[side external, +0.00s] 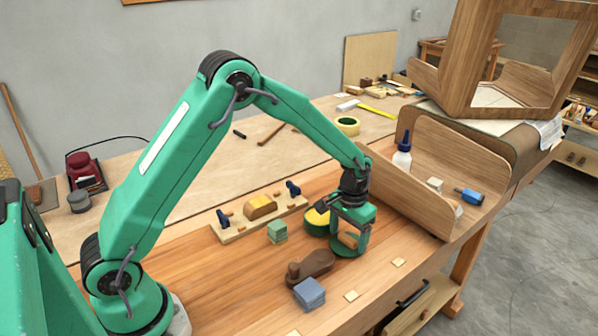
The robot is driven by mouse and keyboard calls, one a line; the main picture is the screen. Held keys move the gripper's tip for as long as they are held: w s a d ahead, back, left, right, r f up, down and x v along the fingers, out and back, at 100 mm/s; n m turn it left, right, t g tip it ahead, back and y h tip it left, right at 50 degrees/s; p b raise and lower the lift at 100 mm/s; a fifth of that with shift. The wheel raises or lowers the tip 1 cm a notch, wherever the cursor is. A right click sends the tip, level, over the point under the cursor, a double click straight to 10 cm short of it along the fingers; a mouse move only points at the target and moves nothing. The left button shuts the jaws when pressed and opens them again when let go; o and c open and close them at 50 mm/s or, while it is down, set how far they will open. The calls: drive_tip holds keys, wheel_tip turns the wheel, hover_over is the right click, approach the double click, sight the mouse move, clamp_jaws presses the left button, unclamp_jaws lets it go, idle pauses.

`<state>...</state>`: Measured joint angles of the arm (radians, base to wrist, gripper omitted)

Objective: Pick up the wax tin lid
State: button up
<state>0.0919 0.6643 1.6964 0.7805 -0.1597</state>
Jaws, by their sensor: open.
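My gripper (351,246) points down over the right part of the workbench, with its jaws open. A low round green piece with a brown-orange face, which looks like the wax tin lid (347,240), shows between and below the fingers. The fingers partly hide it, and I cannot tell whether they touch it. An open green tin with yellow wax (316,221) stands just left of my gripper, close beside it and partly covered by it.
A brown wooden tool (311,264), blue block (309,292) and green block (277,231) lie left of my gripper. A board with blue clamps (259,213) lies behind them. A bent wooden panel (408,194) rises close on the right. The bench front holds small wood squares (351,296).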

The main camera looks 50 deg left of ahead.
sight(348, 237)
drive_tip(key=shift+c, duration=0.5)
drive_tip(key=c, duration=1)
drive_tip(key=shift+o, duration=0.2)
drive_tip(key=shift+r, duration=0.1)
drive_tip(key=shift+r, duration=0.5)
wheel_tip(348, 237, up, 3)
drive_tip(key=shift+r, duration=0.15)
drive_tip(key=s+d+r, duration=0.6)
drive_tip(key=s+d, duration=0.1)
drive_tip(key=d, duration=0.2)
drive_tip(key=shift+d+r, duration=0.25)
drive_tip(key=shift+w, duration=0.1)
